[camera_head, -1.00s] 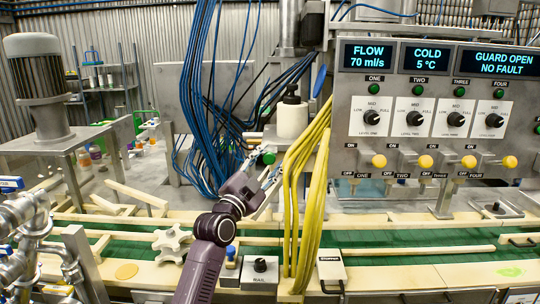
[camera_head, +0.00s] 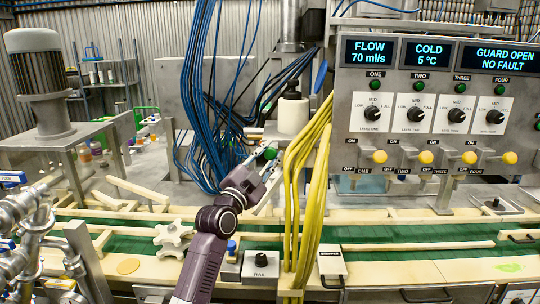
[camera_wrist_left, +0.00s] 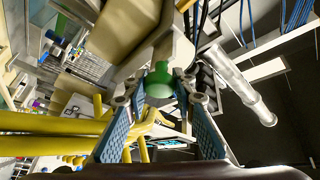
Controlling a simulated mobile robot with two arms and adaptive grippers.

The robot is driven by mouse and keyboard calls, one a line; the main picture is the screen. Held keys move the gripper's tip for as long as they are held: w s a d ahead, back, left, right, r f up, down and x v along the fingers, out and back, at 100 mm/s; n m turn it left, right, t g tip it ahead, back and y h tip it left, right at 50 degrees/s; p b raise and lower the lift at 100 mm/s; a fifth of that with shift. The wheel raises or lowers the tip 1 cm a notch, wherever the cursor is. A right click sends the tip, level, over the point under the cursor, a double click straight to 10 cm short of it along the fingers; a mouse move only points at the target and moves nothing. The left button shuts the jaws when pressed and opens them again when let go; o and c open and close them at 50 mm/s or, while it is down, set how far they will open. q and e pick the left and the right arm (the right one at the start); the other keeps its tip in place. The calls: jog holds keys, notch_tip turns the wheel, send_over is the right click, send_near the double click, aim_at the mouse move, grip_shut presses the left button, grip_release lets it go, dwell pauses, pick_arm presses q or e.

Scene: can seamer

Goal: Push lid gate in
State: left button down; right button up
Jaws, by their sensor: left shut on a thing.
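The lid gate's green knob (camera_head: 270,153) stands below the white cylinder near the middle of the head view. My left gripper (camera_head: 264,160) reaches up to it from below. In the left wrist view the green knob (camera_wrist_left: 160,84) sits between the two blue-padded fingertips (camera_wrist_left: 160,92), which are shut on it. A pale block lies just beyond the knob there. The gate plate itself is hard to make out behind the fingers and cables. My right gripper is not in view.
Yellow hoses (camera_head: 310,190) hang close to the right of my left gripper. Blue cables (camera_head: 208,130) hang behind it on the left. The green conveyor (camera_head: 400,236) with pale rails runs below. A white star knob (camera_head: 173,236) and a rail dial (camera_head: 261,261) sit near my forearm.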

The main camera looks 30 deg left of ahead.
aim_at(271, 148)
pick_arm(q)
jog(key=w+a+b, duration=0.2)
jog(key=w, duration=0.1)
jog(key=shift+w+f, duration=0.15)
jog(key=shift+w, duration=0.1)
jog(key=shift+s+r, duration=0.1)
jog(key=shift+r, duration=0.1)
jog(key=c, duration=2)
grip_release()
jog(key=o, duration=0.4)
jog(key=shift+w+f, duration=0.1)
jog(key=shift+w, duration=0.15)
jog(key=shift+s, duration=0.15)
jog(key=v, duration=1.1)
jog(key=shift+s, duration=0.4)
jog(key=shift+f, duration=0.15)
